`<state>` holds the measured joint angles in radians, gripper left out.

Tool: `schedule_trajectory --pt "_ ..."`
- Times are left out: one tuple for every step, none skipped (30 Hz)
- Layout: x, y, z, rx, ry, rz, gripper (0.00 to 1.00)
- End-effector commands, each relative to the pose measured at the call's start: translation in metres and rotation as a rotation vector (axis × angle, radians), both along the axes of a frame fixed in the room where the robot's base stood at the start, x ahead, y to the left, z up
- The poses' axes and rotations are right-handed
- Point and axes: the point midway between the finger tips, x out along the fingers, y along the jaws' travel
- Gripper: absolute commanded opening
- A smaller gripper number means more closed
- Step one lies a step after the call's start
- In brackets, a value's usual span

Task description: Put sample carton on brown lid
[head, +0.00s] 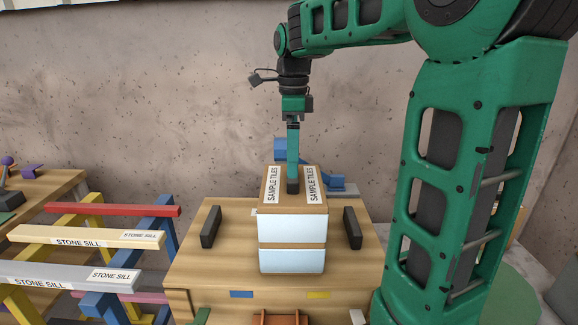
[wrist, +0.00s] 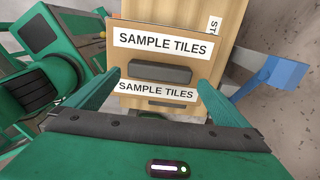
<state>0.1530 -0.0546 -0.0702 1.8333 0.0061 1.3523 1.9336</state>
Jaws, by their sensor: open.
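The sample carton (head: 293,229) is a box with a brown top, two "SAMPLE TILES" labels and pale blue bands on its front. It stands upright on a light brown wooden top (head: 193,262); I cannot tell whether this is the brown lid. A dark bar (wrist: 160,72) lies between the labels on the carton's top. My gripper (head: 292,178) points down over the middle of the carton. In the wrist view, its green fingers are apart on either side of the carton's top, and my gripper (wrist: 158,85) is open. Whether the fingers touch the carton is unclear.
Dark upright blocks stand left (head: 210,227) and right (head: 352,228) of the carton. Bars labelled "STONE SILL" (head: 85,237) rest on a coloured rack at left. A blue object (head: 281,149) is behind the carton, near the wall.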

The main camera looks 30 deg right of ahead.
Motion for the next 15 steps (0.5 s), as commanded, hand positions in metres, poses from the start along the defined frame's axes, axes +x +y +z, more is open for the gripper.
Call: schedule_trajectory --pt "0.001 0.0 0.011 -0.001 -0.003 0.0 1.0" --pt "0.001 0.0 0.017 -0.001 -0.003 0.0 1.0" --pt "0.001 0.0 0.026 -0.001 -0.003 0.0 1.0" --pt "0.001 0.0 0.032 -0.001 -0.003 0.0 1.0" --pt "0.001 0.0 0.037 -0.001 -0.003 -0.001 1.0" --pt "0.001 0.0 0.044 0.0 -0.002 -0.001 1.0" --pt "0.001 0.0 0.05 -0.001 -0.003 -0.001 1.0" --pt "0.001 0.0 0.054 0.0 -0.002 0.0 1.0" --pt "0.001 0.0 0.06 0.0 -0.002 0.0 1.0" --pt "0.001 0.0 0.064 0.0 -0.002 0.0 1.0" --pt "0.001 0.0 0.067 -0.001 -0.001 0.0 1.0" --pt "0.001 0.0 0.071 -0.001 -0.001 0.0 1.0" --pt "0.001 0.0 0.074 -0.001 -0.001 0.0 1.0" --pt "0.001 0.0 0.076 -0.001 -0.001 0.0 1.0" --pt "0.001 0.0 0.078 0.0 0.0 0.0 1.0"
